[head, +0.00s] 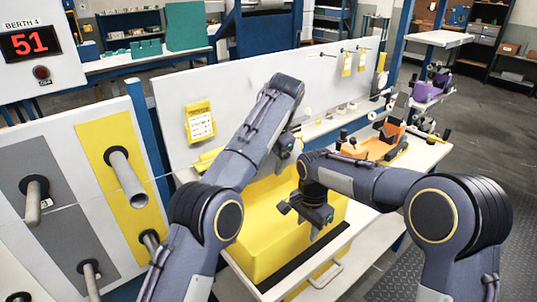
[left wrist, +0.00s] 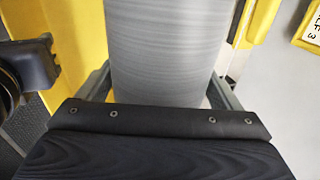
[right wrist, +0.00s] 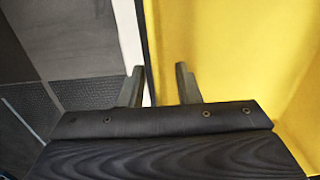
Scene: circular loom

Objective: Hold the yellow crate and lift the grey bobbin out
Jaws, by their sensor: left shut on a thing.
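The yellow crate (head: 268,232) stands on the white bench in the middle of the head view. It also fills the right of the right wrist view (right wrist: 235,60). The grey bobbin (left wrist: 168,50) is in the left wrist view, between the fingers of my left gripper (left wrist: 160,92), which is shut on it. In the head view my left gripper (head: 286,158) is over the crate's far part, and the bobbin is hidden there. My right gripper (right wrist: 160,85) is open, its fingers apart near the crate's edge. In the head view it (head: 310,222) is over the crate's near right side.
A white panel (head: 235,95) with a yellow card (head: 200,121) stands behind the crate. An orange object (head: 378,142) and a purple one (head: 428,92) are farther along the bench. A board with bobbin pegs (head: 124,178) is at the left. Floor is open at the right.

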